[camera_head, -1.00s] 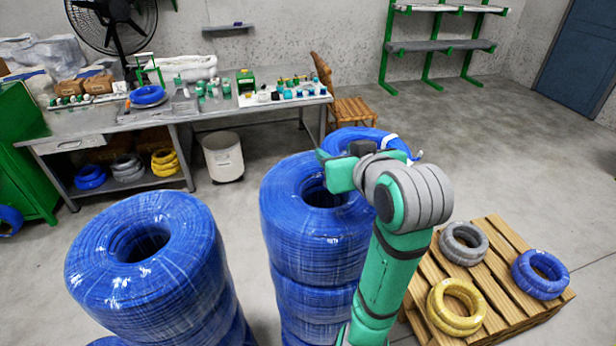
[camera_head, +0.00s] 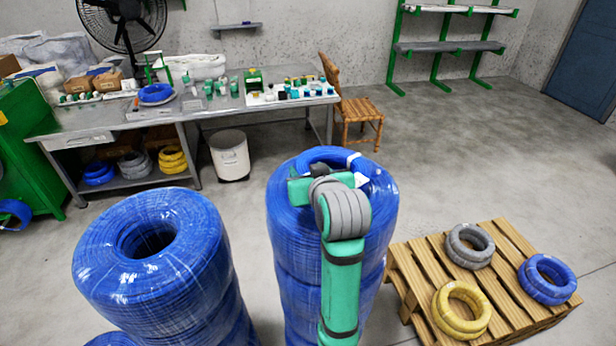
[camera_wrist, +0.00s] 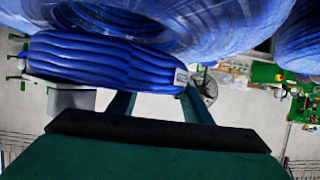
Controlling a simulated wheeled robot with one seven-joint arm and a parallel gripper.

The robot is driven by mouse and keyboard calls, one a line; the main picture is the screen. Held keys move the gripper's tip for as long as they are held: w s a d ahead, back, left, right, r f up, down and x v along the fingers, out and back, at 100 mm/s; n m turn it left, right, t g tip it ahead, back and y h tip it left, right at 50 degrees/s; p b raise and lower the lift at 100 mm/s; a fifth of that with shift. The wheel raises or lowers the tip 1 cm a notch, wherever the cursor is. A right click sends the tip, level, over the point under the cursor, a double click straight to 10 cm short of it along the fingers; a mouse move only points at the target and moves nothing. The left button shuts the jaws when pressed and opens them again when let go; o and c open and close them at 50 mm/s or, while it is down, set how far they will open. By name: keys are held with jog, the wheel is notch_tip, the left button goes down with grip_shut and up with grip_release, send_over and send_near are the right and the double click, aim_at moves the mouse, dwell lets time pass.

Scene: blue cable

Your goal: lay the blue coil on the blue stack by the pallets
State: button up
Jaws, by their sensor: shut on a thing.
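The blue coil (camera_head: 327,157) with a white tie shows over the top of the right-hand blue stack (camera_head: 300,245), beside the pallet. My gripper (camera_head: 325,176) is above that stack, and my arm hides part of the coil and the stack's top. In the wrist view, the coil (camera_wrist: 95,62) is at the ends of my gripper's fingers (camera_wrist: 157,98), which are shut on it. The shrink-wrapped stack (camera_wrist: 215,22) fills the top of that view, close to the coil. I cannot tell whether the coil touches the stack.
A second blue stack (camera_head: 150,265) stands to the left, with a gap between. A wooden pallet (camera_head: 425,268) at right bears grey, yellow and blue coils. Behind are a workbench (camera_head: 100,122), a white bin (camera_head: 230,158) and a chair (camera_head: 360,107). Floor behind the stack is clear.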

jog(key=shift+f, duration=0.85)
jog(key=o, duration=1.6)
jog(key=shift+d, duration=0.1)
jog(key=shift+c, duration=0.2)
jog(key=v, duration=1.1)
jog(key=shift+s+r, duration=0.15)
jog(key=shift+s, duration=0.25)
jog(key=shift+s+d, duration=0.1)
jog(key=shift+d, duration=0.05)
jog(key=shift+s, duration=0.15)
